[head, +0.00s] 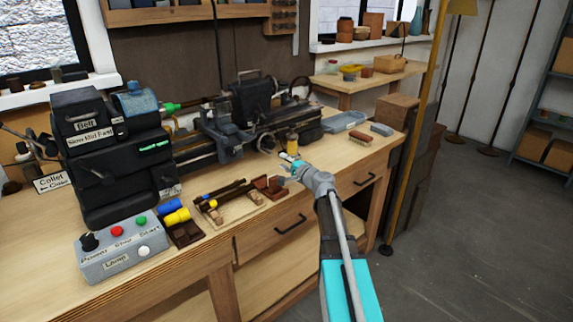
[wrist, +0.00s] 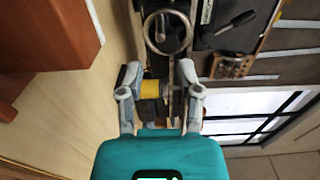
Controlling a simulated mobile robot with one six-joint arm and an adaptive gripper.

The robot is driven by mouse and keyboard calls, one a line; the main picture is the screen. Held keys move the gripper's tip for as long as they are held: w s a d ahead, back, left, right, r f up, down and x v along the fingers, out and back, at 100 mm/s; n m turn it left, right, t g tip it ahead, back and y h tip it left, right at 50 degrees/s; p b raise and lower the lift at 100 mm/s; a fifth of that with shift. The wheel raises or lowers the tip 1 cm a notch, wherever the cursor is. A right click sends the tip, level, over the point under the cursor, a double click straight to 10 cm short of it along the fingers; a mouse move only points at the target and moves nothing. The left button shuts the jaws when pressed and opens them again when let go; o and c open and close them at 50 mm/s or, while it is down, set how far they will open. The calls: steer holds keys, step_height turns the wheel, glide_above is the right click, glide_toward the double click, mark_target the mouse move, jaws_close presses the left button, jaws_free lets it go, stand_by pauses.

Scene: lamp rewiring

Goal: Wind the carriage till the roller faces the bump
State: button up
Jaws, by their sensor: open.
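The lathe (head: 235,135) stands along the back of the bench, with its carriage (head: 226,138) near mid-bed. A bright-rimmed handwheel (wrist: 149,47) also shows at the top of the wrist view, ahead of my fingertips. My gripper (head: 290,170) is over the front of the bench, right of and nearer than the handwheel, and apart from it. In the wrist view my gripper (wrist: 162,78) is open, with a yellow-banded item (wrist: 150,88) seen between the fingers. I cannot make out the roller or the bump.
A grey button box (head: 122,250) sits at the bench's front left. A wooden board with tools (head: 235,208) lies left of my gripper. A lamp pole (head: 418,130) rises at the bench's right end.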

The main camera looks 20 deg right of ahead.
steer(key=x, duration=0.6)
steer(key=shift+w, duration=0.2)
steer(key=shift+a, duration=0.1)
stand_by(0.3)
jaws_close()
steer(key=shift+f, duration=0.15)
steer(key=shift+w+d+f+b, duration=0.1)
steer(key=shift+d+f+b, duration=0.3)
steer(key=shift+b, duration=0.15)
steer(key=shift+f, duration=0.1)
